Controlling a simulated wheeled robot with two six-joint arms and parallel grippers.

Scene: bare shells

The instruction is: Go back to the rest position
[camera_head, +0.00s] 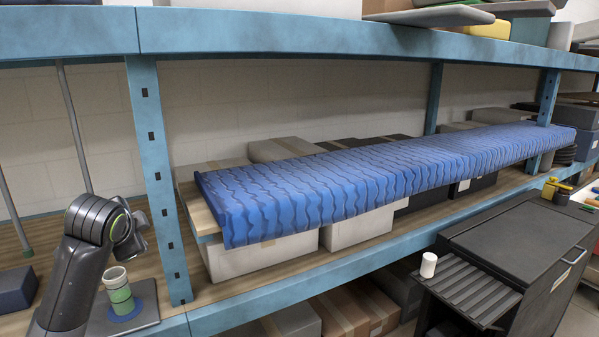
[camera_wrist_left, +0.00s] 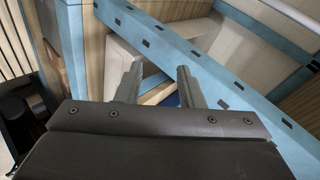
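My left arm comes in at the lower left of the head view, bent at a dark rounded joint. My left gripper (camera_head: 136,240) is small there and partly hidden behind that joint, in front of the shelf's blue upright. In the left wrist view the two fingers of my left gripper (camera_wrist_left: 158,84) stand apart with nothing held between them. Blue shelf beams and pale boxes lie beyond them. My right arm and gripper are not in view.
A green-and-white cup (camera_head: 118,290) stands on a blue round base just right of my left arm. A blue shelf upright (camera_head: 160,190) is close by. A white cylinder (camera_head: 428,265) sits on a black ridged surface (camera_head: 470,293).

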